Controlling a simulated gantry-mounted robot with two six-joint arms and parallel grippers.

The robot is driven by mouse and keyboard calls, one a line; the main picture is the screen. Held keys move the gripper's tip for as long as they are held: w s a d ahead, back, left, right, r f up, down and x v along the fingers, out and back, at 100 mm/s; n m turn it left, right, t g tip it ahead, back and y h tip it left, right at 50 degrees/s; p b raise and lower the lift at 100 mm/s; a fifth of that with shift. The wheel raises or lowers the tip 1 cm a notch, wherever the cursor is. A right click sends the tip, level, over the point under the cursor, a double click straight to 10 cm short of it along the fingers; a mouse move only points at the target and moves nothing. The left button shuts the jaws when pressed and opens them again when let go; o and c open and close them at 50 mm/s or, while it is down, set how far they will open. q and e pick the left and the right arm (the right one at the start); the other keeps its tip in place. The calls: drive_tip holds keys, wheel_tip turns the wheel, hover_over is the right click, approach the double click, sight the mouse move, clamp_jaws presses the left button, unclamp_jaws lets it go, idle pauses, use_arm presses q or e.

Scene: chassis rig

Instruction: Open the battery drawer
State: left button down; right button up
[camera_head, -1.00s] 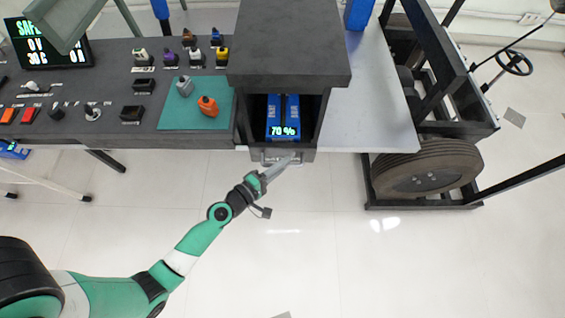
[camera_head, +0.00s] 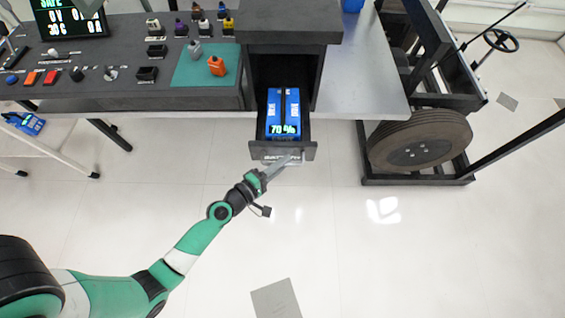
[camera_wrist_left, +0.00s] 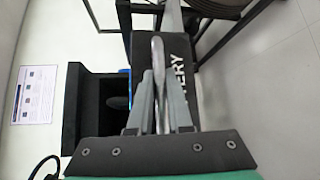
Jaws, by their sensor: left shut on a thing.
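The battery drawer (camera_head: 309,151) is part of the way out of its dark cabinet (camera_head: 288,32). My left gripper (camera_head: 288,162) is at the drawer's front. In the left wrist view its two grey fingers are shut on the silver handle (camera_wrist_left: 158,50), next to the dark drawer front (camera_wrist_left: 184,62) with white lettering. My right gripper is not in view.
A dark control bench (camera_head: 130,90) with switches and a teal mat (camera_head: 190,72) extends left. A grey metal surface (camera_head: 365,75) and a wheeled chassis (camera_head: 425,140) stand right. The pale floor in front of the drawer is clear, apart from my arm.

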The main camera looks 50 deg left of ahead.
use_arm(q)
drive_tip(key=c, duration=0.8)
unclamp_jaws()
drive_tip(key=shift+c, duration=0.2)
drive_tip(key=s+r+b, duration=0.1)
drive_tip(key=s, duration=1)
drive_tip(key=shift+s+d+r+b, duration=0.2)
drive_tip(key=shift+d+r+b, duration=0.1)
drive_tip(key=shift+r, duration=0.1)
